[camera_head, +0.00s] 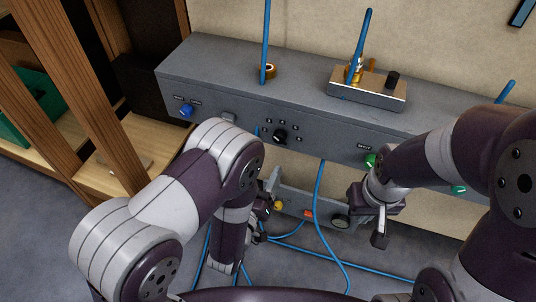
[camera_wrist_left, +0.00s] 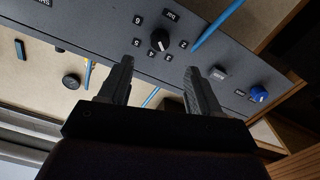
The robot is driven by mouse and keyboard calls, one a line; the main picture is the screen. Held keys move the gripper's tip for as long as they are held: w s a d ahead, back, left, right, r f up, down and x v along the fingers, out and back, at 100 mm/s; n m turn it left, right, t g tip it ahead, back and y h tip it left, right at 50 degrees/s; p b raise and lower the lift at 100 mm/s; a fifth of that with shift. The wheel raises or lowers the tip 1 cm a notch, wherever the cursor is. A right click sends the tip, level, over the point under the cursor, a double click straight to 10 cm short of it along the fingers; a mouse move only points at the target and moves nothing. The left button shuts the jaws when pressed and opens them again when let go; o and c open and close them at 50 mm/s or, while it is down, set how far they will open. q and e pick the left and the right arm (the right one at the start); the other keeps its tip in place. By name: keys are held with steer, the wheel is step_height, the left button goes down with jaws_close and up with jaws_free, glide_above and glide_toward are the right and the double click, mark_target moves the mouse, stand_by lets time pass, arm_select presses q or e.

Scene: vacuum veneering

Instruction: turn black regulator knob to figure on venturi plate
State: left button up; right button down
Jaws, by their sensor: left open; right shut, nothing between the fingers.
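The black regulator knob (camera_head: 280,136) is on the front of the long grey panel, ringed by small figure labels. In the left wrist view the knob (camera_wrist_left: 160,40) stands ahead of the fingertips, with figures 2 to 6 and "bar" around it. It has a pale mark; I cannot tell for certain which figure it meets. A metal plate block (camera_head: 367,90) with a brass fitting and black cap sits on top of the panel; no figure on it is readable. My left gripper (camera_wrist_left: 159,68) is open, apart from the knob and below it. My right gripper (camera_head: 380,238) is shut and empty, below the panel.
A blue knob (camera_head: 186,110) is left of the regulator and a green knob (camera_head: 370,160) is right of it. Blue hoses (camera_head: 318,215) hang below and rise from the panel top. A lower bracket (camera_head: 292,205) carries a gauge. A wooden shelf frame (camera_head: 85,95) stands left.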

mark_target(278, 140)
arm_select(q)
steer(key=b+x, duration=0.1)
steer(key=x, duration=1)
steer(key=shift+w, duration=0.1)
steer(key=c, duration=1)
